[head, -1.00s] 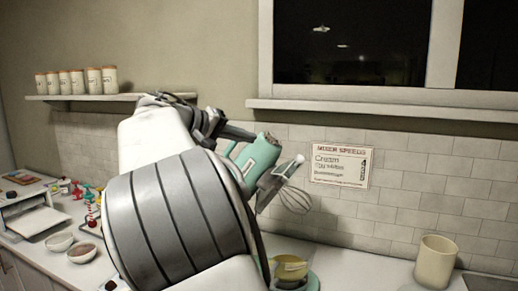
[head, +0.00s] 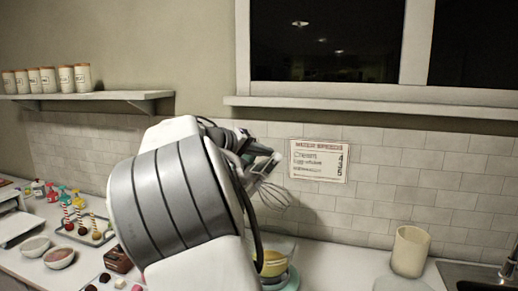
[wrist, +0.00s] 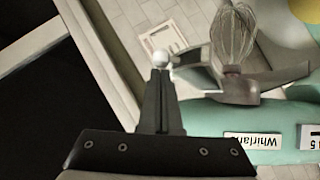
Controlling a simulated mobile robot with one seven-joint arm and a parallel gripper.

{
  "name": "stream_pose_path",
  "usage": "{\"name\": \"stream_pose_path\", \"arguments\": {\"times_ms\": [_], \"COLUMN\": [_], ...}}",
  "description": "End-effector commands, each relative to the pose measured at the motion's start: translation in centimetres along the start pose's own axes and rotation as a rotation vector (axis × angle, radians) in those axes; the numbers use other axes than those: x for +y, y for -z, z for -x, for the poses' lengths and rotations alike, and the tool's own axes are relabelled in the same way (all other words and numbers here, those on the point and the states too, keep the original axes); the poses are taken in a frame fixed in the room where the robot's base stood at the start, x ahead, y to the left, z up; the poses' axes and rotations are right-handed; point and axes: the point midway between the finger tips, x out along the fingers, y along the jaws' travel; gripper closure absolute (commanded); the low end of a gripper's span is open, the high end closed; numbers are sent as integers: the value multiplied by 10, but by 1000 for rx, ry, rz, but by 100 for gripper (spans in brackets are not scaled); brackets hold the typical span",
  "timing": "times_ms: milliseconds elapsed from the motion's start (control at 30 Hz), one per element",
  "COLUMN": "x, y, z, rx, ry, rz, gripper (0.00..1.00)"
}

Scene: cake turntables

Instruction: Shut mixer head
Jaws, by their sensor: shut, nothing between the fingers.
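The teal stand mixer's head (wrist: 200,138) is tilted up, with a nameplate on its side in the wrist view. In the head view my arm hides most of it. Its wire whisk (head: 276,194) hangs slanted above the mixer bowl (head: 272,263); the whisk also shows in the wrist view (wrist: 234,38). A white round knob (wrist: 160,57) on the mixer head shows just past my fingertips. My gripper (wrist: 160,76) is shut and empty, close beside the mixer head near the knob. I cannot tell whether it touches.
A cream canister (head: 411,251) stands right of the mixer, with a sink at the far right. Left are small bowls (head: 59,257), a tray of cake pops (head: 88,232) and sweets. A speed sign (head: 319,160) hangs on the tiled wall. Counter between mixer and canister is clear.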

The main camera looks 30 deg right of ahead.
Motion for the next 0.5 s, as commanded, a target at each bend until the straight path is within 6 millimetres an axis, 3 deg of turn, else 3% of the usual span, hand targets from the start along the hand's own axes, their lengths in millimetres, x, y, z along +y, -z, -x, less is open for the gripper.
{"name": "stream_pose_path", "arguments": {"times_ms": [500], "x": [-3], "y": [-9], "z": [-6], "rx": [0], "ry": [16], "rz": [-23], "gripper": [100]}}
